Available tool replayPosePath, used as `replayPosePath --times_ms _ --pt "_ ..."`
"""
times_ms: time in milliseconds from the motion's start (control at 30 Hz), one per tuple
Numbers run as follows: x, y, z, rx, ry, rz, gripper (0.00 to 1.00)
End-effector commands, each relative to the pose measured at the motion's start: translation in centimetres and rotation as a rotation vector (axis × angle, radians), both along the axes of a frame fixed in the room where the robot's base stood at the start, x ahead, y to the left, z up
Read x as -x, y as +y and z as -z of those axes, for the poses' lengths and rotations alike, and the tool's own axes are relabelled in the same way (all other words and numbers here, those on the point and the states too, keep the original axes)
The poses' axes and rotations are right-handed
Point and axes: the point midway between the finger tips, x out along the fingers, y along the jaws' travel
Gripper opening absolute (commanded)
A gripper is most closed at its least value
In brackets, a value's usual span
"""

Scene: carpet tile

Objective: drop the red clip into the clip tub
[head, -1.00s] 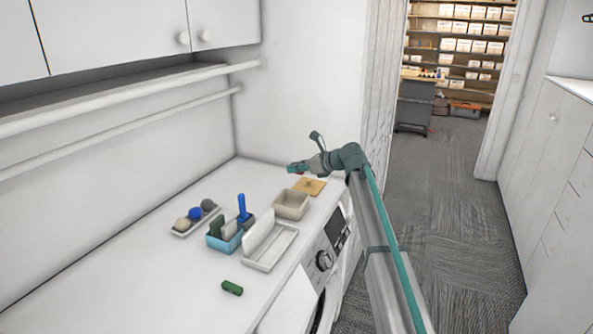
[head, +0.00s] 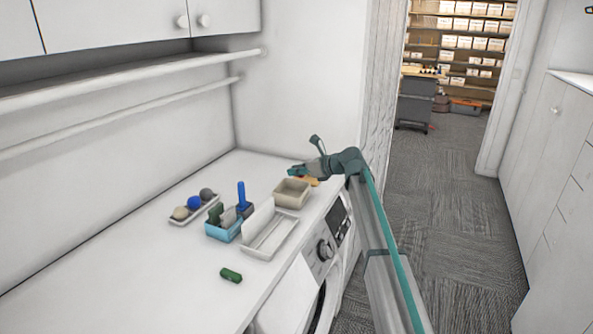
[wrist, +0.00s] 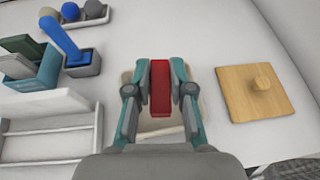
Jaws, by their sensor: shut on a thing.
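My gripper (wrist: 160,85) is shut on the red clip (wrist: 160,90), which hangs upright between the fingers in the wrist view. In the head view my gripper (head: 298,171) is above the far side of the open beige tub (head: 291,204). In the wrist view the tub (wrist: 164,134) lies below the gripper and clip, mostly hidden by them. The clip looks apart from the tub, but its height above it is hard to tell. The tub's inside is mostly hidden in the wrist view.
A wooden lid with a knob (wrist: 255,92) lies right of the tub in the wrist view. A white tray (head: 270,245), a blue bin (head: 222,232) with upright items and a tray of balls (head: 185,219) stand nearby. A green block (head: 231,275) lies on the clear front counter.

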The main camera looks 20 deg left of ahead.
Motion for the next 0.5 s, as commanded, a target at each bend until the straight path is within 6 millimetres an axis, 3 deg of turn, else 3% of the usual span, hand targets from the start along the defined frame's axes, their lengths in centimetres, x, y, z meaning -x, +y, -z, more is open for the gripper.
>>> replayPosePath --times_ms 33,67,233,500 --pt "0.0 0.0 -0.02 0.0 0.0 0.0 0.06" --pt "0.0 0.0 -0.02 0.0 0.0 0.0 0.23" --pt "0.0 -0.01 -0.01 0.0 0.0 0.0 0.51" --pt "0.01 -0.02 -0.01 0.0 0.0 0.0 0.51"
